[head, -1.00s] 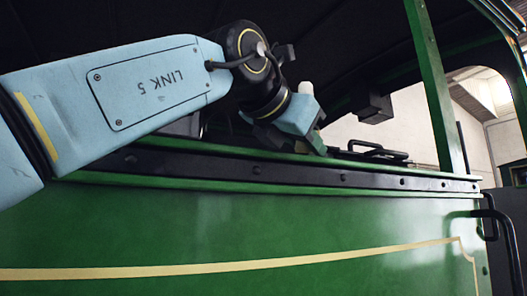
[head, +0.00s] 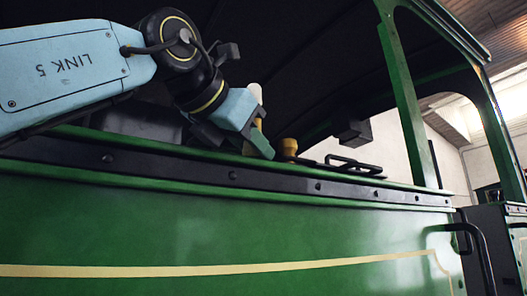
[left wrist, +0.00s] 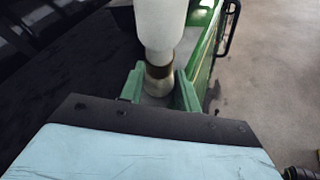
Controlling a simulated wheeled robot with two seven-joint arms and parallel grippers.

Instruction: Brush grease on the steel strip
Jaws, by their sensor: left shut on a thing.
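My left gripper (head: 262,142) is just above the top edge of the green tram side. It is shut on a brush (head: 255,94) with a pale handle that sticks up above the fingers. In the left wrist view the white handle (left wrist: 160,22) and brown ferrule show between the green fingertips, with pale bristles (left wrist: 158,86) below. A dark strip with bolt heads (head: 232,176), perhaps the steel strip, runs along the top of the side below the gripper. I cannot tell whether the bristles touch anything, nor see any grease. My right gripper is not in view.
A small amber pot-like thing (head: 288,147) stands on the ledge just right of the gripper. A black handle (head: 350,166) lies farther right. A green post (head: 404,95) rises beyond it, and a black grab rail (head: 478,245) is at the far right.

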